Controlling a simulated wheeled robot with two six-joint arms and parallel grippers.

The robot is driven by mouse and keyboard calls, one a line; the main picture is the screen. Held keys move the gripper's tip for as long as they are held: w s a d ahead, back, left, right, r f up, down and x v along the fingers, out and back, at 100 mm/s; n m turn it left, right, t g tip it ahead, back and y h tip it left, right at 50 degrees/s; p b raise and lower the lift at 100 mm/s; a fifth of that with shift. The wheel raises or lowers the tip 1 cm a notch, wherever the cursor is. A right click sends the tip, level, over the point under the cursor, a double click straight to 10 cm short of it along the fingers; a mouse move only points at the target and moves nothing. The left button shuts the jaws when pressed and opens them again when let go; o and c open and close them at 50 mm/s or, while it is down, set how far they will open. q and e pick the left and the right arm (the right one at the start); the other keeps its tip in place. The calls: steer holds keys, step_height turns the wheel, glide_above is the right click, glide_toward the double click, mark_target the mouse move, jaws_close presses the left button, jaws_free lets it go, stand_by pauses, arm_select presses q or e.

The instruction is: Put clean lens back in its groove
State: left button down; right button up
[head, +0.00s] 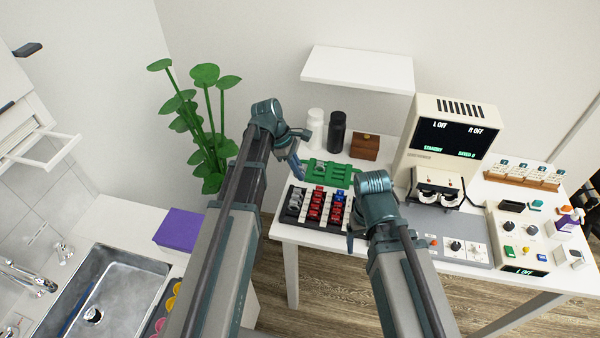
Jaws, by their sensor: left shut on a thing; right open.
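A dark lens case (290,217) on the white table holds rows of grooves with several red, blue and grey-handled lenses. A green rack or mat (345,174) lies just behind it. My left gripper (298,163) is at the left end of the green piece, pointing down. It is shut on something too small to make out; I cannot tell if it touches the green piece. My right gripper (351,238) is open at the right front of the case, partly hidden by its own wrist. I cannot tell which groove is empty.
A white bottle (315,127), a black bottle (336,132) and a brown box (365,146) stand behind the green piece. A monitor unit (400,165) and control panels (475,258) fill the right side. A sink (105,290) and purple box (180,229) are at left.

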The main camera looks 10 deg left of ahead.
arm_select(q)
steer(key=shift+f+b, duration=2.15)
steer(key=shift+f, duration=0.2)
steer(key=shift+f, duration=0.1)
steer(key=shift+f+b, duration=1)
steer(key=shift+b, duration=0.1)
steer(key=c, duration=0.9)
jaws_free()
steer(key=shift+r, duration=0.1)
steer(key=shift+r, duration=0.1)
steer(key=p+v, duration=1.3)
steer(key=shift+r, duration=0.3)
steer(key=shift+a, duration=0.1)
